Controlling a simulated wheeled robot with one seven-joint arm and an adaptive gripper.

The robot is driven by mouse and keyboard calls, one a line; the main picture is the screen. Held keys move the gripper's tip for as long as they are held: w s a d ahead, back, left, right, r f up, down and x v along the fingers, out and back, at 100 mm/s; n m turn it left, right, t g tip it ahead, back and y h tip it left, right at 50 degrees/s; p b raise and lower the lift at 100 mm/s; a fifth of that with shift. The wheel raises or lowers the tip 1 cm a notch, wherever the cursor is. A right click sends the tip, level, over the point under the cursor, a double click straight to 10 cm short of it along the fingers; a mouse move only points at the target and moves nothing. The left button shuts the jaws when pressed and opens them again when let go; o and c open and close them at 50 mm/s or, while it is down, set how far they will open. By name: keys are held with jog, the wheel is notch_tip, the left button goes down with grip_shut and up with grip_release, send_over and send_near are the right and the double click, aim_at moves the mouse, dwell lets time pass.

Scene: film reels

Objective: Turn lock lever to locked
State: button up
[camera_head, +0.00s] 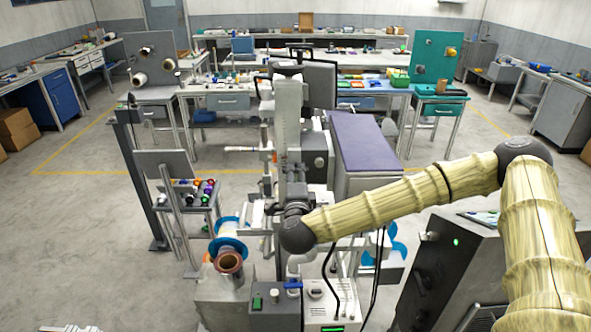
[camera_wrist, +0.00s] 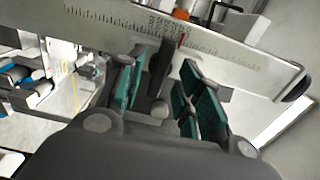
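My gripper (camera_wrist: 162,72) shows in the wrist view with its teal-padded fingers apart. A dark narrow bar (camera_wrist: 159,66), which looks like the lock lever, stands between the fingers. I cannot tell whether either pad touches it. Behind the fingertips runs a grey plate (camera_wrist: 240,62) with a graduated scale and a red mark near the bar. In the head view my gripper (camera_head: 283,207) is at the grey upright column (camera_head: 289,130), small and partly hidden by my wrist. The lever cannot be made out there.
A blue-flanged reel (camera_head: 229,248) and a copper-coloured roll (camera_head: 229,262) sit left of the column. A purple-topped cabinet (camera_head: 362,140) stands right behind it. Cables and a white box (camera_head: 325,308) are below. Open floor (camera_head: 80,235) lies to the left.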

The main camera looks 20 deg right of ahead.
jog(key=shift+w+d, duration=0.15)
jog(key=shift+w, duration=0.35)
grip_shut()
